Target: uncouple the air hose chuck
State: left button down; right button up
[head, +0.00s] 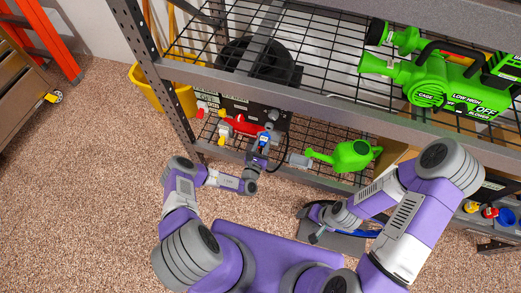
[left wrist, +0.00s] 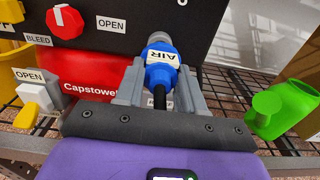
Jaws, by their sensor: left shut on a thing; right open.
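The air hose chuck is a blue collar labelled AIR (left wrist: 161,72), on a grey fitting (left wrist: 160,38) in front of the black panel (left wrist: 110,50). A dark hose hangs below it. In the head view the chuck (head: 264,137) is small at the panel's lower right. My left gripper (head: 261,147) is shut on the chuck, one grey finger on each side in the left wrist view (left wrist: 158,88). The chuck appears against the fitting; whether it is still locked cannot be told. My right gripper (head: 313,226) is open and empty, low in front of the shelf.
A green watering can (head: 354,155) stands close on the right. The steel shelf edge (head: 300,105) passes above. A yellow bucket (head: 150,90) is behind the left post.

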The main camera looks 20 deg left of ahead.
aim_at(265, 138)
pick_arm(q)
jog(key=shift+w, duration=0.4)
jog(key=shift+r+p, duration=0.1)
jog(key=shift+p, duration=0.3)
dwell(1.4)
jog(key=shift+w+b, duration=0.6)
jog(key=shift+w, duration=0.95)
jog(key=c, duration=0.6)
grip_release()
